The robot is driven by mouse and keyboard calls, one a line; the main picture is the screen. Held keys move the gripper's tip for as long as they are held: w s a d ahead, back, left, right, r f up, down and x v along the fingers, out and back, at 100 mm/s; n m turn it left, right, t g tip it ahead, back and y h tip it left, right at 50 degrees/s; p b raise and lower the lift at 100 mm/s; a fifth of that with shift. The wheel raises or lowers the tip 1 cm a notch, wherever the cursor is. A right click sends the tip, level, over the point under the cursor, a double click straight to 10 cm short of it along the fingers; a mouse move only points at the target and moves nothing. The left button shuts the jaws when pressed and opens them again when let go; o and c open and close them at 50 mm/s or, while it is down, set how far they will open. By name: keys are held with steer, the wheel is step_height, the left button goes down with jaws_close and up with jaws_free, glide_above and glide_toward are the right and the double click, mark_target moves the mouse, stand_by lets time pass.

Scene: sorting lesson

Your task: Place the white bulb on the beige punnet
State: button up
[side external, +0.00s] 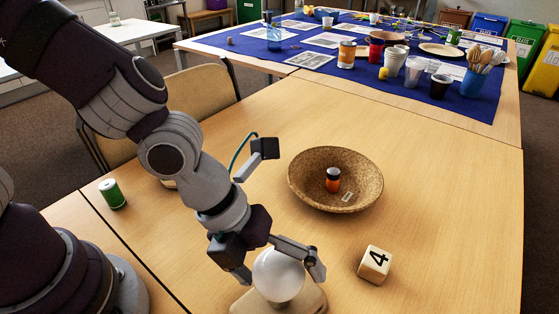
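The white bulb (277,277) is round and sits between the fingers of my gripper (281,272), at the bottom of the side external view. One finger is close at its left side and the other at its right. I cannot tell whether both touch it. A low beige thing with rounded corners, likely the beige punnet (316,300), shows directly below the bulb and is partly cut off by the lower frame edge. The bulb hides much of it, and I cannot tell whether the bulb rests on it or hangs just above.
A brown woven bowl (300,184) holds an orange and black battery (333,180) and a small label. A green can-like item (112,194) stands at left. The table's right side is clear. A crowded blue-covered table (262,54) stands behind.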

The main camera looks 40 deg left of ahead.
steer(key=shift+r, duration=0.1)
steer(key=v, duration=1.2)
steer(key=a+n+t+y, duration=0.1)
steer(key=a+n, duration=0.6)
steer(key=n, duration=0.8)
steer(key=a+n+t+y, duration=0.2)
steer(key=a+n, duration=0.6)
steer(key=n, duration=0.7)
steer(key=shift+w+a+r+n+y, duration=0.2)
steer(key=shift+w+r+n+y, duration=0.15)
steer(key=shift+y, duration=0.45)
steer(key=shift+o, duration=0.4)
